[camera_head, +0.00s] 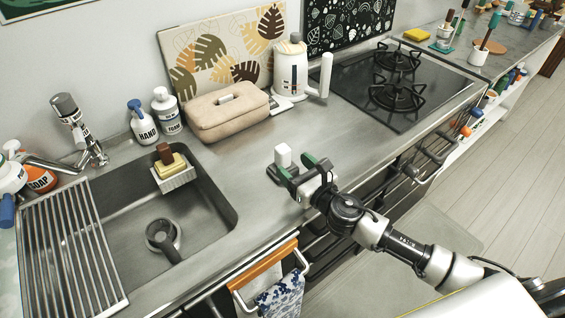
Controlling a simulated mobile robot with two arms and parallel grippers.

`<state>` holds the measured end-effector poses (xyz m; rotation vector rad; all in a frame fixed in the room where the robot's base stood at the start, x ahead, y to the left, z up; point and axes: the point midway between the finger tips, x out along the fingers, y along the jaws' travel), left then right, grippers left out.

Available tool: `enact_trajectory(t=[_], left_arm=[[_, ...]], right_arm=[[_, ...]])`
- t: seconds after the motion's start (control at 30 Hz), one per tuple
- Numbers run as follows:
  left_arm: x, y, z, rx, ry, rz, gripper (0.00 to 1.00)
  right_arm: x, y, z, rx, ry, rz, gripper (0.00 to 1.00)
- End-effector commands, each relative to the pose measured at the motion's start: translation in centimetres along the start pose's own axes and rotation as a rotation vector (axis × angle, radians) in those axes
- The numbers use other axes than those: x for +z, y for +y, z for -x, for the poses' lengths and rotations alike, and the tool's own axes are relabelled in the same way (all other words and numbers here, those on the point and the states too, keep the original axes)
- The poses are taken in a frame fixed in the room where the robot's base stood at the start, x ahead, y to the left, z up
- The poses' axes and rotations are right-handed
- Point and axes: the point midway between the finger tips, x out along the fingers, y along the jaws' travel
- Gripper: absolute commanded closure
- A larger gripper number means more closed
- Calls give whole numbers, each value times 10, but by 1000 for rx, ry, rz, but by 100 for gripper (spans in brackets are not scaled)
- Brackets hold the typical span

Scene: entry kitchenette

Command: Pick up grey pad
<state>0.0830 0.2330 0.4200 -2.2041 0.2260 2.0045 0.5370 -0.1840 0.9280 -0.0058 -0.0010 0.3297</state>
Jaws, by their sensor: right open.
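A small dark grey pad (273,174) lies on the steel counter to the right of the sink, with a white block (283,154) standing at its back edge. I cannot tell whether the two are joined. My right gripper (295,168) reaches in from the lower right. Its green-tipped fingers are apart, close over the pad's right side, and partly hide it. I cannot tell whether they touch it. My left gripper is not in view.
The sink (205,200) with a drying rack (70,245) is at the left. A beige bread box (228,112) and white kettle (291,68) stand behind. The hob (400,85) is to the right. Towels (280,295) hang at the counter front. Counter left of the pad is clear.

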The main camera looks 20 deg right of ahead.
Motion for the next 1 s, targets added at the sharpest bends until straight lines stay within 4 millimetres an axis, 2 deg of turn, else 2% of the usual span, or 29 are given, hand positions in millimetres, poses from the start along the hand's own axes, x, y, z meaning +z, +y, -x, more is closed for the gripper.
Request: enact_trajectory(t=[0.17,0.5,0.77,0.87,1.0], left_arm=[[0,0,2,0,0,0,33],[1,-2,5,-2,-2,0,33],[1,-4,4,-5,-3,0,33],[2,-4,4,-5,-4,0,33],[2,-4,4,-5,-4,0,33]], right_arm=[[0,0,-13,0,0,-4,34],[-6,-5,-57,-1,0,-5,34],[-7,-5,-60,-1,1,-5,34],[-7,-5,-60,-1,1,-5,46],[-7,-5,-60,-1,1,-5,68]])
